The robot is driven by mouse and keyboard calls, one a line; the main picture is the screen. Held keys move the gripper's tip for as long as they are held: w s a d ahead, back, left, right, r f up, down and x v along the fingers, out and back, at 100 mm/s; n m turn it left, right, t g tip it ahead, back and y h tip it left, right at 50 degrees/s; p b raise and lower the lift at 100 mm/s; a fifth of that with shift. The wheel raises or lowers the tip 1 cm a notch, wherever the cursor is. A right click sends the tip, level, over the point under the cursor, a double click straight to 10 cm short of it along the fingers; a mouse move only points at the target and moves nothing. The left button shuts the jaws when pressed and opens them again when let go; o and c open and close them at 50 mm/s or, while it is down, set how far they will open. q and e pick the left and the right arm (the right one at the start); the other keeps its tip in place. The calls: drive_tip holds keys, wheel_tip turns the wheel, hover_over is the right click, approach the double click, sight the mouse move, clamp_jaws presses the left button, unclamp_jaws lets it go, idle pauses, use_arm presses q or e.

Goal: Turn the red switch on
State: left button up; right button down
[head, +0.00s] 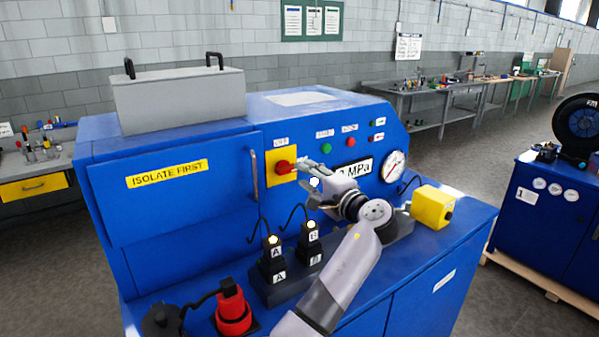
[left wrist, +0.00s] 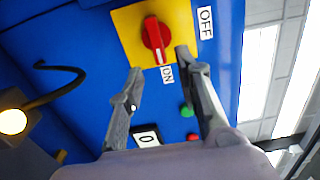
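The red switch (head: 283,167) is a rotary knob on a yellow plate (head: 273,179) on the blue machine's front, with an OFF label above it. In the left wrist view the red knob (left wrist: 153,38) has a white mark at its lower end, pointing toward the ON label (left wrist: 167,75). My left gripper (head: 303,166) is just right of the knob. Its fingers (left wrist: 158,62) are spread apart with nothing between them, their tips near the knob's marked end. I cannot tell whether a tip touches the knob. My right gripper is out of view.
A pressure gauge (head: 393,167), a green button (head: 326,148) and a red button (head: 351,142) sit right of the switch. Black plugs (head: 272,262), a red connector (head: 233,311) and a yellow box (head: 433,206) stand on the ledge. A vertical handle (head: 253,182) is left of the plate.

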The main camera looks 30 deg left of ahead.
use_arm(q)
drive_tip(key=v, duration=0.7)
drive_tip(key=shift+s+d, duration=0.15)
drive_tip(key=shift+d, duration=0.05)
